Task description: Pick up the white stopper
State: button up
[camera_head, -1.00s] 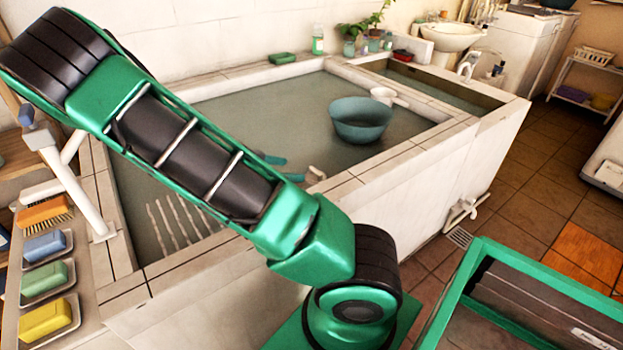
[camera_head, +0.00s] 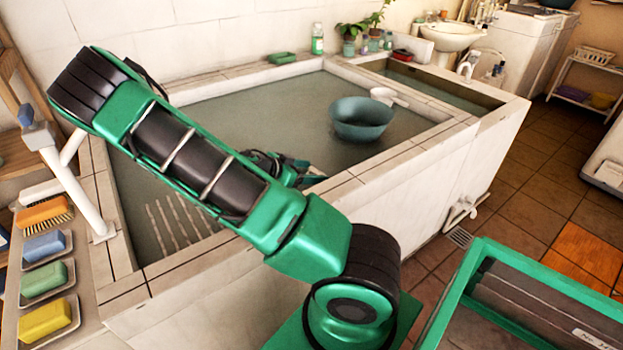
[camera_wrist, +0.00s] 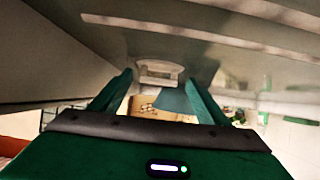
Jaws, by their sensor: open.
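My gripper (camera_head: 308,180) is low over the grey water of the large tiled basin, just inside its front wall, mostly behind my own arm. In the wrist view the two green fingers (camera_wrist: 160,80) stand apart and open. A small whitish piece (camera_wrist: 158,68) shows between and just beyond the fingertips; it looks like the white stopper, though the view is blurred. No contact with the fingers can be made out. In the head view I do not see the stopper; my gripper or arm covers that spot.
The basin's tiled front rim (camera_head: 345,190) lies close beside my gripper. A teal bowl (camera_head: 361,120) is to the right in the water, with a white dipper (camera_head: 383,94) behind it. A white rack (camera_head: 175,225) is at the left. Soap dishes (camera_head: 48,280) line the left ledge.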

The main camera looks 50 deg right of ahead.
jog(key=c, duration=1.1)
jog(key=shift+c, duration=0.2)
jog(key=shift+w+r, duration=0.1)
